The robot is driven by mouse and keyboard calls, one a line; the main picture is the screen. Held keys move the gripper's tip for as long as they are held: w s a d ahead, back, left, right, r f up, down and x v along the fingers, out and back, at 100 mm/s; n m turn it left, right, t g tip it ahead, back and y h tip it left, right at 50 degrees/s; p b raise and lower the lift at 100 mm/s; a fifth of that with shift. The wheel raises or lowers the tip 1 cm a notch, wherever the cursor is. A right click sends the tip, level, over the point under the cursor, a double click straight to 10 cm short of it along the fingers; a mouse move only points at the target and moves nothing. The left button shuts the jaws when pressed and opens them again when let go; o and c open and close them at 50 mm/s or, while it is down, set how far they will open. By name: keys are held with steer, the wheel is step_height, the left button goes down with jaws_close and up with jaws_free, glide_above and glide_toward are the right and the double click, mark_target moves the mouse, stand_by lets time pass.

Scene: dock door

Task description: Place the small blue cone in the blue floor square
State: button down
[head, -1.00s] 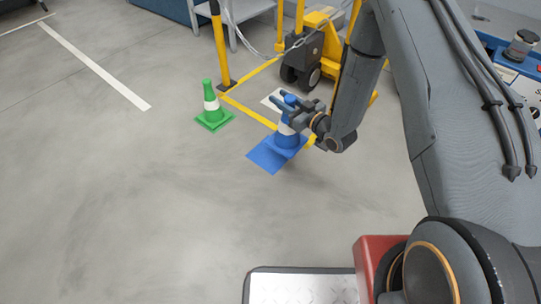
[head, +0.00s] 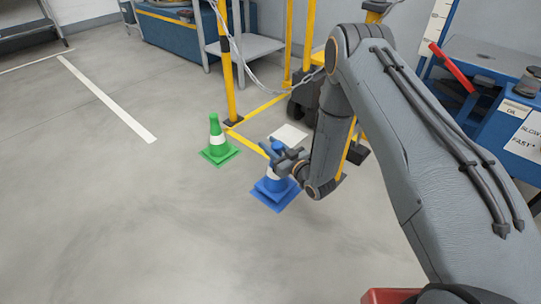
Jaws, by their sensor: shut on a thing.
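The small blue cone (head: 272,184), with a white band, is upright in the head view, left of my forearm. My gripper (head: 277,158) is shut on its upper part, and the fingers hide some of it. The blue floor square (head: 276,204) lies under the cone, and its edges show around the cone's base. The base covers most of the square. I cannot tell whether the base touches the floor.
A green cone (head: 217,143) stands to the left on a green patch. A yellow post (head: 227,75) with a chain and yellow floor lines are behind. A white square (head: 289,134) lies behind the blue cone. A blue bench (head: 490,85) is at right. Floor on the left is clear.

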steer(key=shift+f+b, duration=0.6)
steer(key=shift+f, duration=1)
steer(key=shift+f, duration=0.15)
steer(key=c, duration=1.3)
jaws_free()
steer(key=shift+c, duration=0.2)
